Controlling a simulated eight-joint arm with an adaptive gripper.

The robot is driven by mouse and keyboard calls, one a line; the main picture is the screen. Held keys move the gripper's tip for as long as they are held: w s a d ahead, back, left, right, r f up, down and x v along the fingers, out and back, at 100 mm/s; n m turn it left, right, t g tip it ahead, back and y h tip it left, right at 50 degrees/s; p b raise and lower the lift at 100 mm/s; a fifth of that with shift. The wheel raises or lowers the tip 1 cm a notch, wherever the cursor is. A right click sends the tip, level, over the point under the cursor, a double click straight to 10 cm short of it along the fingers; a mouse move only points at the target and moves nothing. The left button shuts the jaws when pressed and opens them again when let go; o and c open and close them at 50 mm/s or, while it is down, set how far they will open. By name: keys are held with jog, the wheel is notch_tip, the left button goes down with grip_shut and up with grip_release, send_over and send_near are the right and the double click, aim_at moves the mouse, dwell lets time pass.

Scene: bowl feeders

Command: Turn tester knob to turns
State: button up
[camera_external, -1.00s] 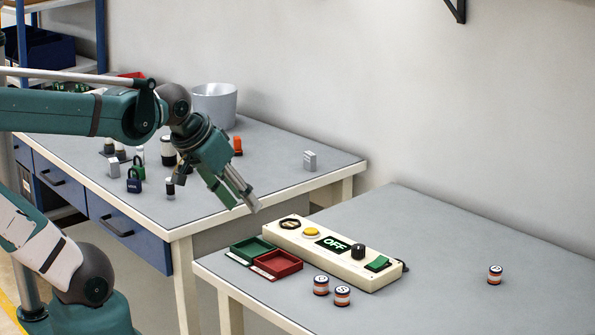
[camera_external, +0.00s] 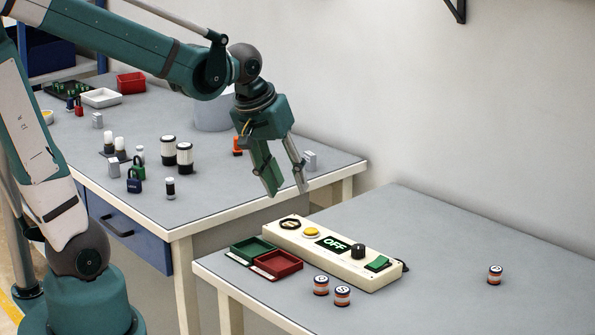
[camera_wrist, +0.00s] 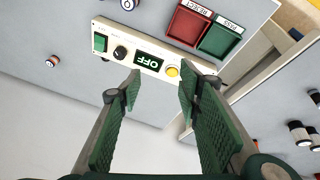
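The tester (camera_external: 325,256) is a long cream box on the right table, with a display reading OFF (camera_external: 333,244). Its black knob (camera_external: 358,251) sits between the display and a green switch (camera_external: 377,263); a yellow button (camera_external: 310,232) is on the display's other side. In the wrist view the knob (camera_wrist: 121,52) is beyond the left finger, clear of it. My gripper (camera_external: 286,192) is open and empty, pointing down, above and to the left of the knob in the external view. The wrist view also shows my gripper (camera_wrist: 158,88) with its fingers wide apart.
A green tray (camera_external: 250,250) and a red tray (camera_external: 277,264) lie against the tester's front. Two striped cylinders (camera_external: 331,290) stand near it, and another (camera_external: 495,275) stands far right. The left table (camera_external: 220,190) holds locks, jars and a grey bin (camera_external: 213,107). The right table's middle is clear.

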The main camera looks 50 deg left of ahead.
jog(key=w+d+f+n+g+p, duration=0.2)
jog(key=w+d+n+p, duration=0.1)
jog(key=w+d+p, duration=0.3)
jog(key=n+g+p, duration=0.2)
jog(key=n+p, duration=0.1)
jog(key=p, duration=0.1)
send_near(359, 246)
jog(key=shift+a+f, duration=0.1)
jog(key=shift+a, duration=0.2)
jog(key=shift+w+d+f+n, duration=0.15)
jog(key=shift+d+f+n, duration=0.2)
jog(key=shift+f, duration=0.3)
jog(key=shift+d, duration=0.1)
jog(key=shift+f, duration=0.15)
jog(key=shift+f+b, duration=0.35)
jog(key=shift+f, duration=3.4)
jog(key=c, duration=0.9)
